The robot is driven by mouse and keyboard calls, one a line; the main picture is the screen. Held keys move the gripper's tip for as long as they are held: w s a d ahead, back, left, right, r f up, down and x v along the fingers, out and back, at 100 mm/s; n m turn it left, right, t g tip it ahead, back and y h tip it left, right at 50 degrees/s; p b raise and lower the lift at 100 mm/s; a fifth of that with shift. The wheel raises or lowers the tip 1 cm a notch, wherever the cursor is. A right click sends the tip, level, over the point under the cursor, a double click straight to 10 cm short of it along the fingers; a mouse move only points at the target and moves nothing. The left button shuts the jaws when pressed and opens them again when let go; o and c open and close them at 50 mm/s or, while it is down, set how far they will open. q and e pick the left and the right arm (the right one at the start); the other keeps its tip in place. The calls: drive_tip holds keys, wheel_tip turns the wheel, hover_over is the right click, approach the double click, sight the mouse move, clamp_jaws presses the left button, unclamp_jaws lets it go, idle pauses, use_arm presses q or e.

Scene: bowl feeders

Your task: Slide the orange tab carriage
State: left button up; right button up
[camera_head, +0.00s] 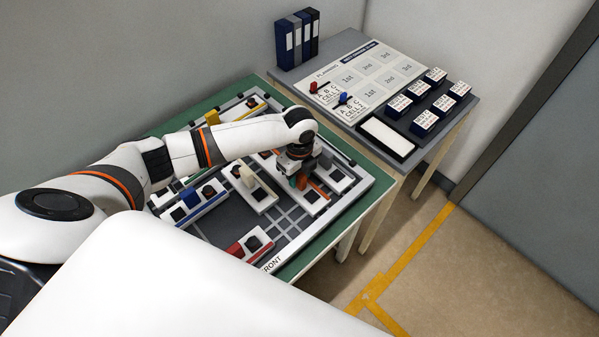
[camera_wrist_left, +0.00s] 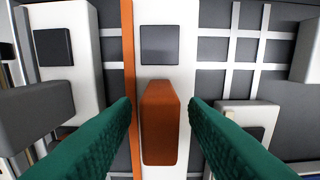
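The orange tab (camera_wrist_left: 160,122) stands up from a white carriage (camera_wrist_left: 168,20) with a dark square pad and an orange stripe along its left edge in the wrist view. In the head view the orange tab (camera_head: 303,182) is partly hidden by my left gripper (camera_head: 299,175), and its white carriage (camera_head: 318,206) shows below. My left gripper also shows in the wrist view (camera_wrist_left: 160,106), with its green fingers on both sides of the tab. A narrow gap shows on each side, so it is open around the tab. My right gripper is not in view.
Other carriages with blue (camera_head: 190,197), cream (camera_head: 247,176), red (camera_head: 235,250) and yellow (camera_head: 212,117) tabs share the grey board. Gridded free board lies in front of the gripper. A side table (camera_head: 440,135) with a planning board stands to the right.

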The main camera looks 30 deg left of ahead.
sight(275, 152)
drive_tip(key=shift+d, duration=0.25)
use_arm(q)
clamp_jaws()
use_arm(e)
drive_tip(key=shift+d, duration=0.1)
use_arm(q)
drive_tip(key=w+a, duration=0.1)
drive_tip(key=a, duration=0.2)
drive_tip(key=w+a+b, duration=0.1)
drive_tip(key=a, duration=0.2)
drive_tip(key=w+a, duration=0.1)
drive_tip(key=a, duration=0.2)
drive_tip(key=shift+w+a, duration=0.2)
drive_tip(key=shift+a, duration=0.15)
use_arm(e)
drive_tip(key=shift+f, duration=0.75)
use_arm(q)
unclamp_jaws()
drive_tip(key=shift+d, duration=0.1)
wheel_tip(275, 152, up, 12)
drive_tip(key=b, duration=0.3)
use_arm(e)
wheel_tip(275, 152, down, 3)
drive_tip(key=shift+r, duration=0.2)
